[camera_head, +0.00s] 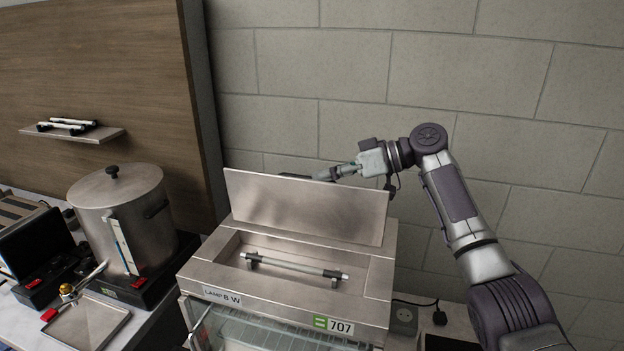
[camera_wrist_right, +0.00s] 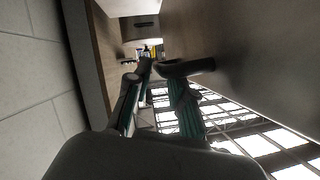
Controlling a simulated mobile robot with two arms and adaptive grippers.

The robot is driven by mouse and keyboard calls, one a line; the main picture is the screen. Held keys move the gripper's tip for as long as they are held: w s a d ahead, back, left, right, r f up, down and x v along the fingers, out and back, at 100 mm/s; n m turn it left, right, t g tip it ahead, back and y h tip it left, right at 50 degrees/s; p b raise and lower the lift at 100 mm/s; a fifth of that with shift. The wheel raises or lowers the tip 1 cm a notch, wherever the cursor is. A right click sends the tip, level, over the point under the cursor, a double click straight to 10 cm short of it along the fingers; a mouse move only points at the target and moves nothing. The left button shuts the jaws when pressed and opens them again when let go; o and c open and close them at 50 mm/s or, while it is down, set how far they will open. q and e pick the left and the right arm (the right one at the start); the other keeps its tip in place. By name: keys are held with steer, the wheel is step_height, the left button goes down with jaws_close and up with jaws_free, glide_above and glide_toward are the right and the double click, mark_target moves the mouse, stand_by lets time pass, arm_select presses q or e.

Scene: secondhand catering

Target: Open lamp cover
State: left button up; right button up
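A white tube with dark ends (camera_head: 295,266) lies in the open recess. My right gripper (camera_head: 325,175) is behind the cover's upper edge, its fingertips partly hidden. In the right wrist view, its fingers (camera_wrist_right: 156,70) lie beside a grey surface, seemingly the cover, with a dark rounded bar (camera_wrist_right: 198,66) at the tips. Whether they grip it is unclear. My left gripper is out of view.
A steel pot (camera_head: 120,220) with a lid stands left of the housing, beside a small metal tray (camera_head: 88,322). A wall shelf (camera_head: 75,133) holds more tubes. A block wall (camera_head: 480,90) is close behind. A grey socket (camera_head: 404,318) sits right of the housing.

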steer(key=v, duration=0.8)
steer(key=shift+d, duration=0.2)
